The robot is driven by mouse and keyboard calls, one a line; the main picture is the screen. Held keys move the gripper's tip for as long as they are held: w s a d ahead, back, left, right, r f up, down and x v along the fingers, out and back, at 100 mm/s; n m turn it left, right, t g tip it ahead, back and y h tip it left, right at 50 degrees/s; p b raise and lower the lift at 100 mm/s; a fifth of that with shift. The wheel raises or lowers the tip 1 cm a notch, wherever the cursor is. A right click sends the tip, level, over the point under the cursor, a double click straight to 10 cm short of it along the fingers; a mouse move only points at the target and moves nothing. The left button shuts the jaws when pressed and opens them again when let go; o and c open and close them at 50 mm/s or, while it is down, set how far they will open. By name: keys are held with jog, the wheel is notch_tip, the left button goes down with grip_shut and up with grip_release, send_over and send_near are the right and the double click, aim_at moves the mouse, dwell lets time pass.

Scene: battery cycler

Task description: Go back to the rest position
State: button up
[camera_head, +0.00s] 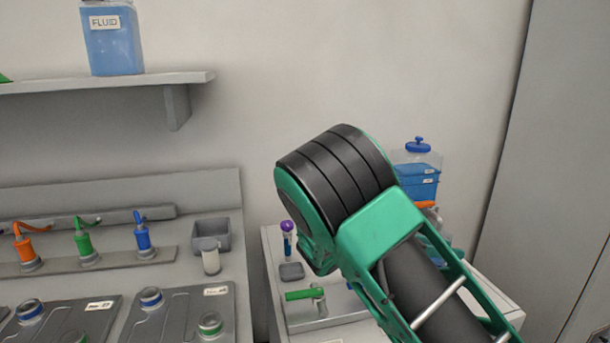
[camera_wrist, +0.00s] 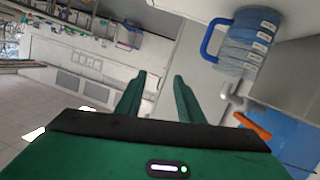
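My green and black arm fills the middle and lower right of the head view. My gripper is not visible there. In the wrist view my gripper (camera_wrist: 156,100) shows two green fingers, spread apart with nothing between them. The gap between them looks out on the room, with a grey floor and white cabinets beyond. The fingers touch nothing that I can see.
In the head view, a bench with orange, green and blue connectors (camera_head: 143,235) and grey trays (camera_head: 180,318) stands at left. A shelf (camera_head: 120,82) holds a blue fluid container (camera_head: 112,45). A blue jug (camera_wrist: 245,45) shows in the wrist view.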

jog(key=s+d+f+n+g+y, duration=0.2)
jog(key=s+d+f+g+y, duration=0.15)
jog(key=s+d+y, duration=0.75)
jog(key=s+a+r+n+t+y, duration=0.1)
jog(key=s+a+n+y, duration=0.1)
jog(key=s, duration=0.9)
jog(key=s+a+r+n+t+y, duration=0.1)
jog(key=s+a+r+n+y, duration=0.1)
jog(key=s, duration=1)
jog(key=a+n, duration=0.1)
jog(key=n, duration=0.1)
jog(key=shift+r+n+y, duration=0.2)
jog(key=shift+n+y, duration=0.1)
jog(key=shift+n, duration=0.1)
jog(key=shift+t, duration=0.25)
